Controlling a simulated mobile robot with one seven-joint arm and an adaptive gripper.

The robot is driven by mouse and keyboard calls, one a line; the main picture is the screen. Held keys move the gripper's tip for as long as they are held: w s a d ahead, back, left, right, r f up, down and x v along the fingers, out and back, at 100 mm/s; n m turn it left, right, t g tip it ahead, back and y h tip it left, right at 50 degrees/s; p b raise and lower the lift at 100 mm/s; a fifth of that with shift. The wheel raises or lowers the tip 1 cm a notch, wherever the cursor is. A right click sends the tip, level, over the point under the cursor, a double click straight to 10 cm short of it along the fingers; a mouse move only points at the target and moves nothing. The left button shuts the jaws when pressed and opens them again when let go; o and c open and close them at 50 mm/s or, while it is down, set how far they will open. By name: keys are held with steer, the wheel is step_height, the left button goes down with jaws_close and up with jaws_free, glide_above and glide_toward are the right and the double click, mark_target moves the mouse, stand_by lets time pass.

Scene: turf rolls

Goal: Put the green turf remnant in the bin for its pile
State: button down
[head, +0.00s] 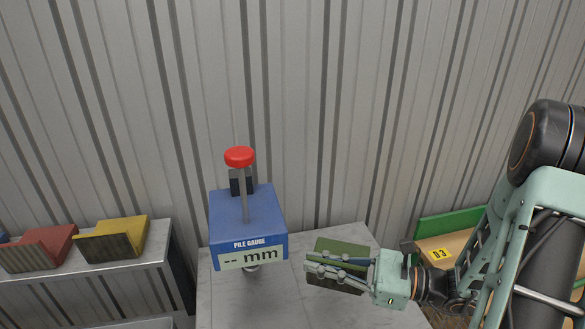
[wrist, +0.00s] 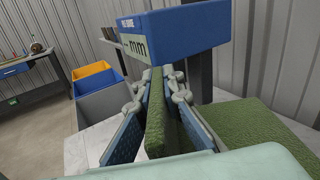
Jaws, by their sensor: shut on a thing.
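The green turf remnant (head: 341,247) shows at my gripper, over the grey tabletop to the right of the pile gauge. In the wrist view a green turf slab (wrist: 156,125) stands on edge between the two fingers. My gripper (head: 325,270) is shut on it, its fingers pointing left. More green turf (wrist: 250,132) shows to the right of the fingers in the wrist view; I cannot tell whether it is the same piece. The blue pile gauge (head: 247,217) has a red knob and its display reads "-- mm". A yellow bin (head: 112,241) and a red bin (head: 38,249) stand at the left.
The grey tabletop (head: 222,298) is bare in front of the gauge. The bins sit on a separate grey stand (head: 150,270). A wooden surface with a D3 label (head: 440,254) lies to the right, beside my arm. A corrugated wall closes the back. A workbench (wrist: 35,75) stands farther off.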

mark_target(350, 247)
steer(key=w+d+m+t, duration=0.1)
steer(key=w+d, duration=0.2)
steer(key=w+d+m+t+h, duration=0.1)
steer(key=w+d+t, duration=0.1)
steer(key=w, duration=0.1)
steer(key=w+d+m+t+h+p, duration=0.1)
steer(key=w+d+t, duration=0.1)
steer(key=w+d, duration=0.1)
steer(key=shift+w+d+f+m, duration=0.25)
steer(key=shift+d+f+m, duration=0.05)
steer(key=shift+f+m, duration=0.1)
step_height(350, 247, up, 4)
steer(key=p, duration=0.7)
steer(key=shift+f+p, duration=0.15)
steer(key=shift+p, duration=0.2)
steer(key=r+p, duration=0.1)
steer(key=p, duration=0.2)
steer(key=shift+s+a+r, duration=0.1)
steer(key=shift+r, duration=0.05)
steer(key=shift+p, duration=0.3)
